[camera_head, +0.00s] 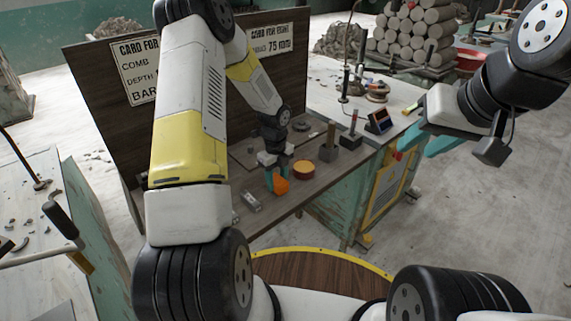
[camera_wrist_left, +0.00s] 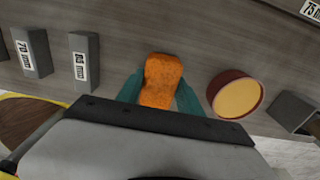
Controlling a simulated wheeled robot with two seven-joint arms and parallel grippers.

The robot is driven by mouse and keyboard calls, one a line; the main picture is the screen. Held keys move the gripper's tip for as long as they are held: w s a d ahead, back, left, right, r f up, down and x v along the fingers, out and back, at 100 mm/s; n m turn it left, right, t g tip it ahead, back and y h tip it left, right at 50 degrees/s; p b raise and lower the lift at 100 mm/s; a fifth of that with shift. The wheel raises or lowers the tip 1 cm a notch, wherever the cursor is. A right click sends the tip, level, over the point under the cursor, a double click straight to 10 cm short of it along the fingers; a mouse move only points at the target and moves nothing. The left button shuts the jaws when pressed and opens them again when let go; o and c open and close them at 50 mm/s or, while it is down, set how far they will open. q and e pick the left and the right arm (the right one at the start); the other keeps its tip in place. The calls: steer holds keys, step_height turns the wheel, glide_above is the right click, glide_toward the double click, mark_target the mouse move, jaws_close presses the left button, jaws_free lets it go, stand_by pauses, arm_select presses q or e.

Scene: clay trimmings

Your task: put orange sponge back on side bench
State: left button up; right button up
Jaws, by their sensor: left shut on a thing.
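The orange sponge (camera_head: 281,185) is a small block low over the grey wooden bench top (camera_head: 318,180). My left gripper (camera_head: 276,172) has its teal fingers on either side of it and is shut on it. In the left wrist view the sponge (camera_wrist_left: 161,78) sits between the two fingers (camera_wrist_left: 160,92). I cannot tell whether the sponge touches the wood. My right gripper (camera_head: 450,141) is at the right, away from the sponge, with teal fingers partly hidden; its opening is unclear.
A round red-brown dish with an orange top (camera_head: 304,169) stands just right of the sponge. Grey labelled blocks (camera_wrist_left: 84,58) lie on its other side. A dark signboard (camera_head: 105,110) backs the bench. A separate light bench (camera_head: 35,215) with scraps stands at the left.

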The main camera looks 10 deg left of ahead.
arm_select(q)
steer(key=o, duration=1.3)
step_height(320, 180, up, 12)
step_height(320, 180, up, 10)
steer(key=n+t, duration=0.2)
steer(key=n, duration=0.4)
glide_above(276, 179)
steer(key=s, duration=0.4)
steer(key=shift+s+d+r+n+t+h, duration=0.4)
steer(key=shift+s+r+n+t, duration=0.35)
steer(key=shift+s+r+n, duration=2)
steer(key=shift+s+d+r+n+t+h, duration=0.25)
steer(key=shift+s+d+r+n+t, duration=0.35)
steer(key=shift+s+r+n, duration=2.2)
steer(key=shift+s+d+r+n+t+h, duration=0.35)
steer(key=shift+s+r+n+t, duration=0.65)
steer(key=shift+s+n, duration=3.3)
